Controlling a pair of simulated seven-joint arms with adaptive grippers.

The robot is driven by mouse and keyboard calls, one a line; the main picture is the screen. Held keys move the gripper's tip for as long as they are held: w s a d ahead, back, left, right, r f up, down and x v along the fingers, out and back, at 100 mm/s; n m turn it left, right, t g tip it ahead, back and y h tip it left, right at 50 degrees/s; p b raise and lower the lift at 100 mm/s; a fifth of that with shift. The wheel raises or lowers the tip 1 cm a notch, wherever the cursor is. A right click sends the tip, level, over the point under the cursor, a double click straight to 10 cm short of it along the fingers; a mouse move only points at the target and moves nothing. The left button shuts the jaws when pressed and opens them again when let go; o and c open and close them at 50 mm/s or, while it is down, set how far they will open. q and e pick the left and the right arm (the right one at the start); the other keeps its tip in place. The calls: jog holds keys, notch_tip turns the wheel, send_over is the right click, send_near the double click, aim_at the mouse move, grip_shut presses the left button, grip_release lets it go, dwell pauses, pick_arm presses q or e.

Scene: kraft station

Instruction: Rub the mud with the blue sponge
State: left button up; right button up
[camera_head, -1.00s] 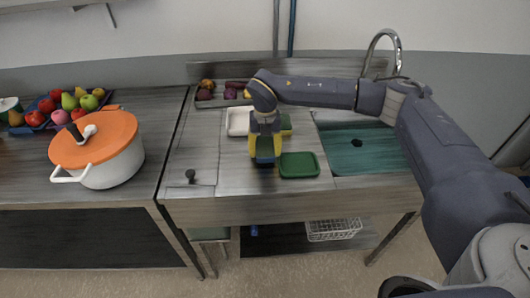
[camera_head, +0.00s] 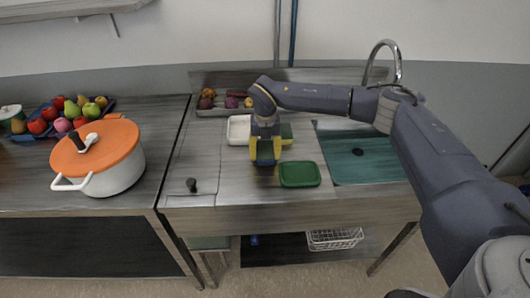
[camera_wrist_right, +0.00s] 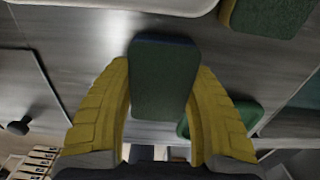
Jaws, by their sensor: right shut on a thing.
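My right gripper (camera_head: 265,158) has yellow fingers and is shut on the blue sponge (camera_head: 265,150), over the metal counter left of the green tray. In the right wrist view the sponge (camera_wrist_right: 163,80) shows a dark green face with blue along its edge, between the two fingers (camera_wrist_right: 162,110). I cannot tell whether the sponge touches the counter. No mud is clearly visible; the sponge and gripper hide part of the surface. My left gripper is not in view.
A green tray (camera_head: 300,174) lies right of the gripper, a white dish (camera_head: 238,130) behind it. Another green and yellow sponge (camera_wrist_right: 268,14) lies near the dish. The sink (camera_head: 362,155) is right. An orange-lidded pot (camera_head: 122,170) and fruit tray (camera_head: 111,102) stand left.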

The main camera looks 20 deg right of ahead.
aim_at(267, 174)
jog(key=shift+s+a, duration=0.2)
jog(key=shift+s, duration=0.45)
jog(key=shift+s+a+f, duration=0.2)
jog(key=shift+s, duration=0.3)
jog(key=shift+s+a+f, duration=0.2)
jog(key=shift+s, duration=0.3)
jog(key=shift+s+r, duration=0.1)
jog(key=shift+s, duration=0.3)
jog(key=shift+s+a, duration=0.2)
jog(key=shift+s, duration=0.4)
jog(key=shift+s+a, duration=0.15)
jog(key=shift+s, duration=0.4)
jog(key=shift+s+a, duration=0.1)
jog(key=shift+s, duration=0.35)
jog(key=shift+w, duration=0.1)
jog(key=shift+r, duration=0.15)
